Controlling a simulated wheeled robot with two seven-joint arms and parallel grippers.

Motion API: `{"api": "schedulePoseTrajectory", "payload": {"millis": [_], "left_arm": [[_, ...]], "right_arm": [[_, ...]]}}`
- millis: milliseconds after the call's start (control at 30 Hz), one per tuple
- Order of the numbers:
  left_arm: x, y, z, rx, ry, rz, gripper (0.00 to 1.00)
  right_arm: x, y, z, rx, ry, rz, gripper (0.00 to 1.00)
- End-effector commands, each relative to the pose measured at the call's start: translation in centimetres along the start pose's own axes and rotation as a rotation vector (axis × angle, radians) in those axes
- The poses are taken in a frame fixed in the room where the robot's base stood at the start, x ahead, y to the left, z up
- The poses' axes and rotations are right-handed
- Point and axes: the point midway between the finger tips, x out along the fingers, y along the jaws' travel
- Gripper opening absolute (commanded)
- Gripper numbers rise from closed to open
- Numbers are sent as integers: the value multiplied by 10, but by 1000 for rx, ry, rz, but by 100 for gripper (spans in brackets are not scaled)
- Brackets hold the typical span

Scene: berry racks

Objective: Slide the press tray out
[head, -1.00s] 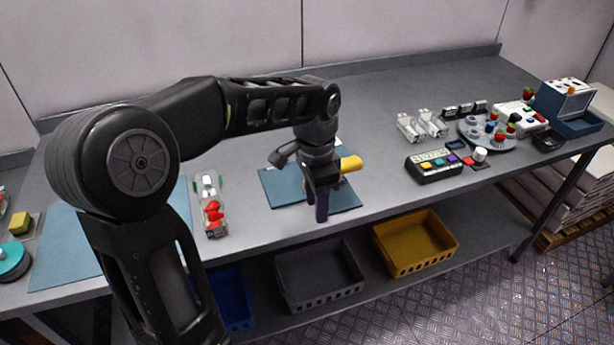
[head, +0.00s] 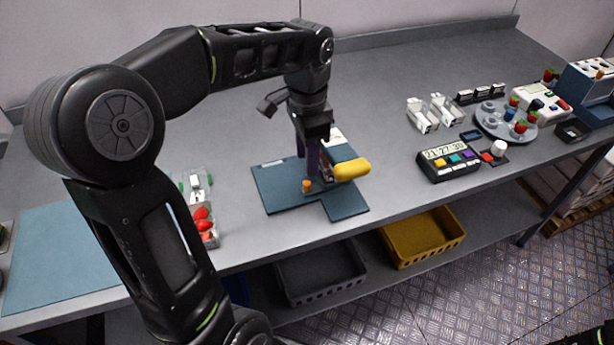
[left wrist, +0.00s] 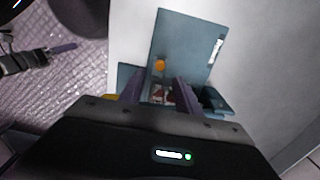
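A blue flat base (head: 275,188) with a yellow padded handle (head: 351,169) and a small orange knob (head: 306,186) stands on the bench; I take it as the press. It also shows in the left wrist view (left wrist: 185,42), with the orange knob (left wrist: 160,65). I cannot clearly make out the tray. My left gripper (head: 307,165) points down over the base, behind the knob and left of the handle. Its purple fingers are apart (left wrist: 160,94), with small red and white parts visible between them. My right gripper (left wrist: 62,48) shows partly over the floor in the left wrist view.
A timer box with coloured buttons (head: 449,160) and a round berry plate (head: 505,121) are to the right. Grey (head: 321,276) and yellow (head: 424,236) bins sit on the lower shelf. The bench behind is clear.

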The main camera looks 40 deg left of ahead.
Motion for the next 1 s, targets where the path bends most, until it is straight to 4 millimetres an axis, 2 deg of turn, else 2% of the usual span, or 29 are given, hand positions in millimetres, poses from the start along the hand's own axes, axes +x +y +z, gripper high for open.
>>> {"api": "schedulePoseTrajectory", "payload": {"millis": [167, 400, 600, 933, 1000], "left_arm": [[14, 0, 1, 0, -3, 3, 40], [51, 1, 1, 0, -4, 4, 40], [73, 0, 0, -1, -2, 2, 40], [77, 0, 0, -1, 0, 0, 40], [77, 0, 0, -1, 0, 0, 34]], "right_arm": [[-1, 0, 0, 0, 0, 0, 100], [-3, -1, 0, 0, 0, 1, 100], [-4, -2, 0, 0, -1, 1, 100], [-4, -2, 0, 1, -1, 1, 100], [-4, -2, 0, 1, -1, 1, 100]]}}
